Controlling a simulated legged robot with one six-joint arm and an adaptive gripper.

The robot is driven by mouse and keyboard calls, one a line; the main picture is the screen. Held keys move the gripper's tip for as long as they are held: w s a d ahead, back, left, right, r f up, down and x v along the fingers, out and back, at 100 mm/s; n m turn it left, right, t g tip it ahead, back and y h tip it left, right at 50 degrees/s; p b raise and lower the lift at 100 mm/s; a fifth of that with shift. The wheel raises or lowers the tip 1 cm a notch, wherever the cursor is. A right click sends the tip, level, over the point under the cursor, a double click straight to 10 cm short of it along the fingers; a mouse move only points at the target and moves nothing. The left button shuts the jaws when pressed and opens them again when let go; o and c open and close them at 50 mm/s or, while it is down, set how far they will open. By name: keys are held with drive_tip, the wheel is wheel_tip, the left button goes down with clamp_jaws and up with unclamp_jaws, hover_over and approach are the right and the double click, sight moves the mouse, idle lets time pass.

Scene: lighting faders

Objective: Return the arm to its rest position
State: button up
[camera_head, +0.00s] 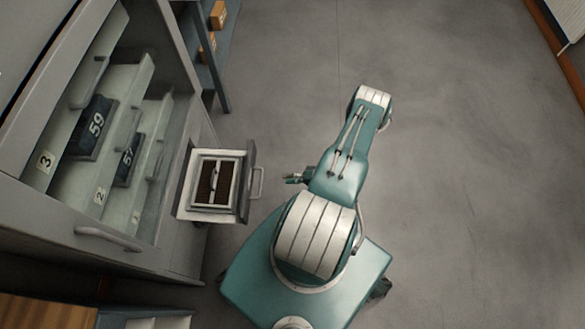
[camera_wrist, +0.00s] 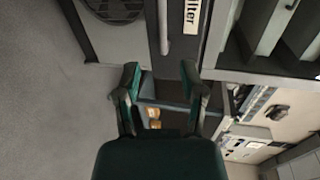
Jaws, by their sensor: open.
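My gripper (camera_head: 292,179) shows small in the head view, left of my folded teal arm and just right of a small open box. In the wrist view my gripper (camera_wrist: 160,74) has its two fingers spread apart with nothing between them. My teal arm with white ribbed joints stands over my base, and its elbow reaches toward the upper middle. The arm's wrist is partly hidden behind the arm link.
A shelf (camera_head: 222,85) holds orange boxes. Grey floor (camera_head: 460,150) is clear at right.

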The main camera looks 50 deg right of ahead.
drive_tip(key=shift+s+d+r, duration=0.1)
drive_tip(key=shift+s+d, duration=0.25)
drive_tip(key=shift+s, duration=0.2)
